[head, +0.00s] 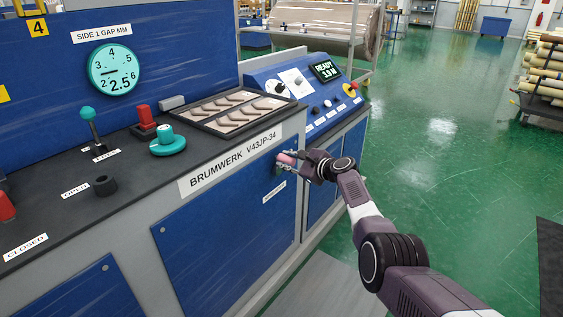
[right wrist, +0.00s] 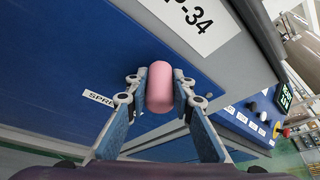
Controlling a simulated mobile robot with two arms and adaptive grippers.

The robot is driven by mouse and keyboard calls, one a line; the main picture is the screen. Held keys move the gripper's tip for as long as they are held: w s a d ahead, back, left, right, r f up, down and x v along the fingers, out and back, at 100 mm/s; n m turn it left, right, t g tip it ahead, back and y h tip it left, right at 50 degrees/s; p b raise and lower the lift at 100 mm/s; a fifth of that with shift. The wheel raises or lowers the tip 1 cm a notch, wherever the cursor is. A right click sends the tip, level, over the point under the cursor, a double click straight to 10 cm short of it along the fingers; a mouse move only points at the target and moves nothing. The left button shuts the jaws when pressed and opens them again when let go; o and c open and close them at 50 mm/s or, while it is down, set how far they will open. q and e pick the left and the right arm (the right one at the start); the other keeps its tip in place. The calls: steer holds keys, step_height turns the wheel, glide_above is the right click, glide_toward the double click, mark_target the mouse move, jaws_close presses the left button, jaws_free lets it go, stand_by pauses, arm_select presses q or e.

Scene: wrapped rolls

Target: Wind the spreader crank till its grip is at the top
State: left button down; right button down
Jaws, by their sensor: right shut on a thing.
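The spreader crank (head: 278,168) sits on the blue front panel of the machine, above a small white label (head: 274,192). Its pink grip (head: 286,158) stands out from the panel and shows as a pink cylinder in the right wrist view (right wrist: 160,87). My right gripper (head: 290,162) is shut on the pink grip, with one finger on each side of it in the right wrist view. The gripper hides much of the crank, so its arm angle is hard to tell. My left gripper is out of view.
The black worktop edge and the BRUMWERK plate (head: 231,160) lie just above the crank. A blue console (head: 307,93) with knobs, a red button and a READY display stands to the right. A dial (head: 113,70) reads about 2.5. Green floor is open at right.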

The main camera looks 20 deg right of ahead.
steer(key=shift+w+d, duration=0.1)
steer(key=shift+d, duration=0.15)
stand_by(0.4)
steer(key=c, duration=1.7)
jaws_free()
steer(key=shift+f, duration=0.1)
steer(key=shift+o, duration=0.2)
steer(key=shift+d, duration=0.1)
steer(key=v, duration=1.2)
steer(key=shift+w, duration=0.1)
